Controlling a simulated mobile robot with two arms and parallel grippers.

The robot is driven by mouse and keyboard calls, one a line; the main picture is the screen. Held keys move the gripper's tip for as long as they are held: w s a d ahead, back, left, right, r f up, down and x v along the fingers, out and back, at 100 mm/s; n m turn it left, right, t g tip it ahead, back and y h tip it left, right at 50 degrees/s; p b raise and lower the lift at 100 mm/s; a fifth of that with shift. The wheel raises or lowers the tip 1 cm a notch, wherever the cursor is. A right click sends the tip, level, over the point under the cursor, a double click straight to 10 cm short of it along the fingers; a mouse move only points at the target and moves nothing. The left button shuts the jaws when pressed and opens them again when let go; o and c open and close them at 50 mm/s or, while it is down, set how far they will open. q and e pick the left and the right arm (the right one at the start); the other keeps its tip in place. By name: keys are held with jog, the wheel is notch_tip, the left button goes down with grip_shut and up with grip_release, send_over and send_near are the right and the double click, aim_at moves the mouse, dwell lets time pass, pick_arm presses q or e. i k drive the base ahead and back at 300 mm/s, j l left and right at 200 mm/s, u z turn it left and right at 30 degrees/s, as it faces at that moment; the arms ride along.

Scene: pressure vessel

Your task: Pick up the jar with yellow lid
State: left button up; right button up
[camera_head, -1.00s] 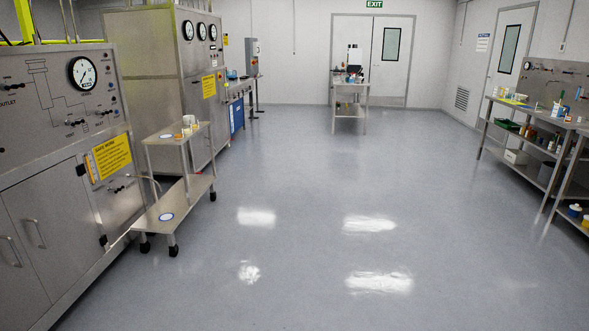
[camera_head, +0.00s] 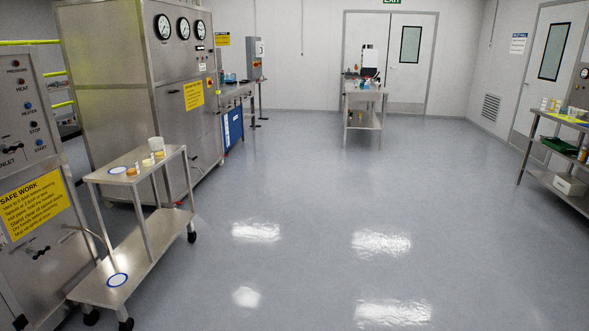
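Several small containers stand on the top shelf of a steel cart (camera_head: 115,178) at the left. A white cup-like container (camera_head: 156,144) is at the back of the group. A small jar with a yellow-orange top (camera_head: 147,162) stands in front of it, and another small yellowish item (camera_head: 131,171) lies nearer the front. They are too small to tell which is a jar with a yellow lid. More small containers (camera_head: 551,104) stand on the right bench, some with yellowish parts. Neither of my grippers shows in the head view.
Steel cabinets with gauges (camera_head: 140,90) line the left side behind the cart. A small steel table (camera_head: 366,92) with items stands before the far double doors. A steel bench (camera_head: 545,172) is at the right. The grey floor (camera_head: 310,220) between is clear.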

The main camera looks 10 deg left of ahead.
aim_at(146, 155)
jog(key=i+u, duration=0.15)
jog(key=i, duration=0.45)
jog(key=i+u, duration=0.15)
jog(key=i, duration=0.4)
jog(key=i+l+u, duration=0.15)
jog(key=i, duration=0.45)
jog(key=i+l+u, duration=0.15)
jog(key=i, duration=0.4)
